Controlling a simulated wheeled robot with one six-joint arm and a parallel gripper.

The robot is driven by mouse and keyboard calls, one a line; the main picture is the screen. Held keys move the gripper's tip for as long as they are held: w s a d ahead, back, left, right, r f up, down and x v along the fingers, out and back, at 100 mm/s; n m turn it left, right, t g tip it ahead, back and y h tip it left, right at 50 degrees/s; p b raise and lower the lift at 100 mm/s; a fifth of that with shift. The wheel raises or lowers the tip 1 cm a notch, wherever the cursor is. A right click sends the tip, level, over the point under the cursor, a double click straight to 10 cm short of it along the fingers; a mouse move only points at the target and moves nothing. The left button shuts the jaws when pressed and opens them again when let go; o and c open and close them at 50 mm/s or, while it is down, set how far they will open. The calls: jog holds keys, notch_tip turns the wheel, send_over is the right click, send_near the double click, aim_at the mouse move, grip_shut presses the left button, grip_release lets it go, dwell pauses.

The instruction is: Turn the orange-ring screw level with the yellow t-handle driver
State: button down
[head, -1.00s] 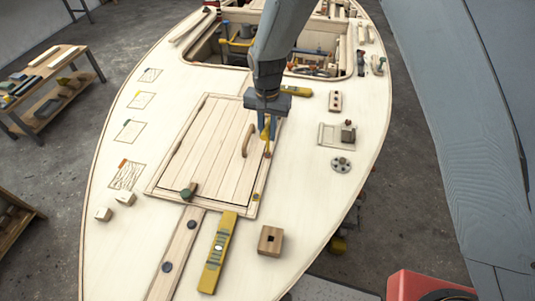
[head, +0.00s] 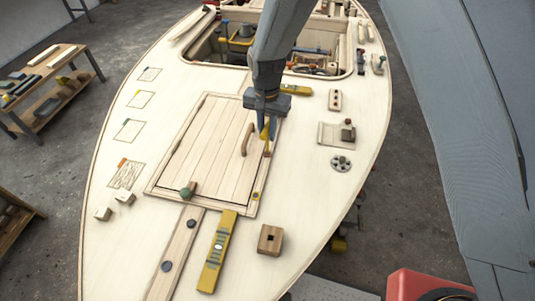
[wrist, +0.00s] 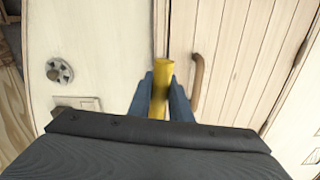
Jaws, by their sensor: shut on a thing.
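My gripper (head: 267,132) points down over the right edge of the wooden hatch. Its blue fingers are shut on the yellow t-handle driver (head: 263,131). In the wrist view, the yellow handle (wrist: 161,88) stands between the two fingertips. The driver looks about upright, with its lower end down at the hatch's right border. A small orange-brown spot, perhaps the orange-ring screw (head: 267,154), shows at that lower end. The fingers and driver partly hide it, so its slot and angle cannot be made out. The wrist view does not show the screw.
The hatch (head: 205,150) has a curved wooden handle (head: 247,139) just left of my gripper. A yellow-ringed screw (head: 256,195) sits on its lower right border. A yellow level (head: 217,253), a wooden block (head: 270,240) and a round grey disc (head: 341,164) lie on the deck. Deck right of the hatch is mostly clear.

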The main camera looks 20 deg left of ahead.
jog(key=shift+f, duration=0.3)
jog(key=n+b, duration=0.1)
jog(key=n, duration=0.4)
jog(key=shift+d, duration=0.1)
jog(key=shift+n+b, duration=0.3)
jog(key=shift+n, duration=0.5)
jog(key=n, duration=0.3)
jog(key=n+b, duration=0.1)
jog(key=n, duration=0.4)
jog(key=shift+w+r+b, duration=0.1)
jog(key=shift+b, duration=0.2)
jog(key=shift+r, duration=0.1)
